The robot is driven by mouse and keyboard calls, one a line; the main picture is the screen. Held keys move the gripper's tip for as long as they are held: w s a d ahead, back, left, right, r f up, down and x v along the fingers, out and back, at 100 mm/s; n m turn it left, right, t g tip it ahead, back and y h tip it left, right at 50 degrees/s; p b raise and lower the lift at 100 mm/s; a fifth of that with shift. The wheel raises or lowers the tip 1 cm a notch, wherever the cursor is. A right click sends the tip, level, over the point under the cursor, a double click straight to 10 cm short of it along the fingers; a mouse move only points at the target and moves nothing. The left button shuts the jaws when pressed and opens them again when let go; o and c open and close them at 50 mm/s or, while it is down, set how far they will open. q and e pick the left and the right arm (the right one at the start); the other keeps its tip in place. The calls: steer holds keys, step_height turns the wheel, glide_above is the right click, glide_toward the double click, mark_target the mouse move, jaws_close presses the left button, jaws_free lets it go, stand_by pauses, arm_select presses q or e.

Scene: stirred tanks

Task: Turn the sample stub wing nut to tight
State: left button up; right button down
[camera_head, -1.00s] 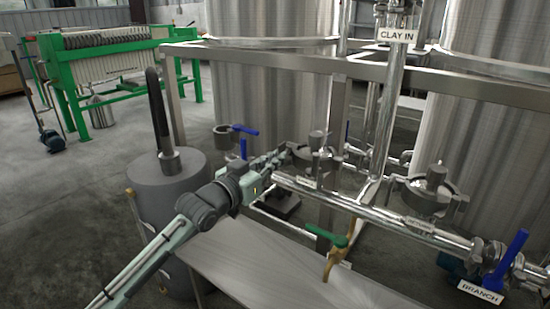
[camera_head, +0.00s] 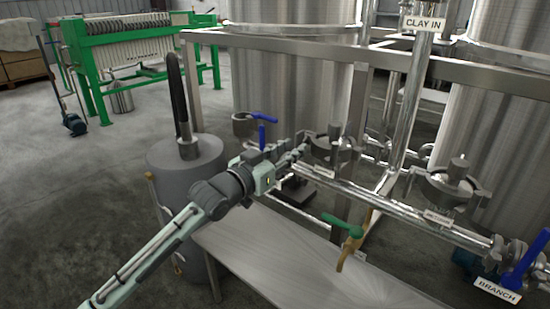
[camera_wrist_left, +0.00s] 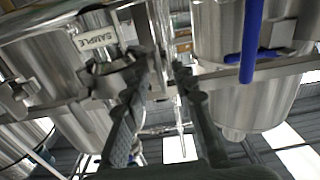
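My left gripper (camera_head: 298,147) reaches in from the left, with its fingertips close beside the left clamp fitting (camera_head: 331,146) on the pipe. In the left wrist view, its two fingers (camera_wrist_left: 165,70) stand apart, with a narrow gap and nothing visibly held between them. A SAMPLE label (camera_wrist_left: 95,40) hangs at upper left there. A metal clamp (camera_wrist_left: 112,77) sits below the label, next to the left finger. I cannot clearly make out the wing nut or its position. My right gripper is not in view.
A blue-handled valve (camera_head: 262,134) stands behind my gripper. A green-handled tap (camera_head: 344,225) hangs over the steel bench (camera_head: 290,262). A grey cylinder (camera_head: 185,165) stands left. Large steel tanks (camera_head: 290,80) and a frame rail (camera_head: 470,75) lie behind.

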arm_select(q)
steer(key=v, duration=1)
steer(key=shift+s+a, duration=0.15)
steer(key=shift+s, duration=0.15)
